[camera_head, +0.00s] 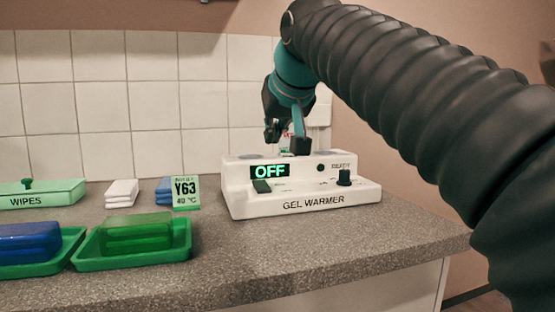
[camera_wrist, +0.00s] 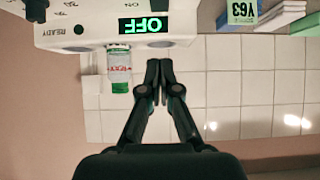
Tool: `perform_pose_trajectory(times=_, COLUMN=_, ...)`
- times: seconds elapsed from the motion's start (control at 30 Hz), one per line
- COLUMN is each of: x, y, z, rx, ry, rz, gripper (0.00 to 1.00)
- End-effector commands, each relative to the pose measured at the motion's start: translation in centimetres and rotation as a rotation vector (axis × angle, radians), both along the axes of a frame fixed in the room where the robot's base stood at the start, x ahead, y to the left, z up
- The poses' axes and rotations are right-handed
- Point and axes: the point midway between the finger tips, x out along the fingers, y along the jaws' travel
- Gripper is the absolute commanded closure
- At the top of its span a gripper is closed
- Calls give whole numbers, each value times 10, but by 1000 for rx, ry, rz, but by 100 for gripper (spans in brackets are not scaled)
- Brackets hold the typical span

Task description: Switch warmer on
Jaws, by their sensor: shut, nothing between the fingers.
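The white gel warmer (camera_head: 300,203) stands on the counter near its right end, and its lit display (camera_head: 269,171) reads OFF. A dark switch (camera_head: 262,186) sits below the display, and a black knob (camera_head: 344,178) is at the right of the front. My gripper (camera_head: 287,140) is above and behind the warmer's top in the head view. In the wrist view, my gripper (camera_wrist: 159,66) is shut with its fingertips together and empty, close to the warmer's edge. A bottle with a red-and-white label and green end (camera_wrist: 119,70) is beside the fingers; its other end is hidden by the warmer.
A card reading Y63 (camera_head: 186,192) stands left of the warmer. Green trays (camera_head: 165,260) hold a green block and a blue block at the front left. A green wipes box (camera_head: 42,193) and white folded cloths (camera_head: 121,193) are behind them. The tiled wall (camera_head: 100,90) closes off the back.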

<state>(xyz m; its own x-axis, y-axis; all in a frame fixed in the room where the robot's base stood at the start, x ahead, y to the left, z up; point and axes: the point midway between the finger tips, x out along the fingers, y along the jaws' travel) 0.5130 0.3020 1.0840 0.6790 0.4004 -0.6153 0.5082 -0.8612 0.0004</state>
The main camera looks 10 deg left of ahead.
Motion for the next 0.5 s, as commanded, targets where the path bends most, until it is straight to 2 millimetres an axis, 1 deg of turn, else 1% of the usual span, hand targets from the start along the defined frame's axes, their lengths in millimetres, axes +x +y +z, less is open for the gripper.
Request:
perform_pose_trajectory(times=0.03, x=0, y=6, z=-5, rx=4, ry=-7, rz=8, gripper=100)
perform_pose_trajectory(times=0.13, x=-2, y=12, z=-2, rx=9, ry=-14, rz=17, gripper=100)
perform_pose_trajectory(times=0.27, x=-3, y=13, z=1, rx=9, ry=-15, rz=20, gripper=100)
perform_pose_trajectory(times=0.5, x=-1, y=13, z=-2, rx=9, ry=-13, rz=17, gripper=100)
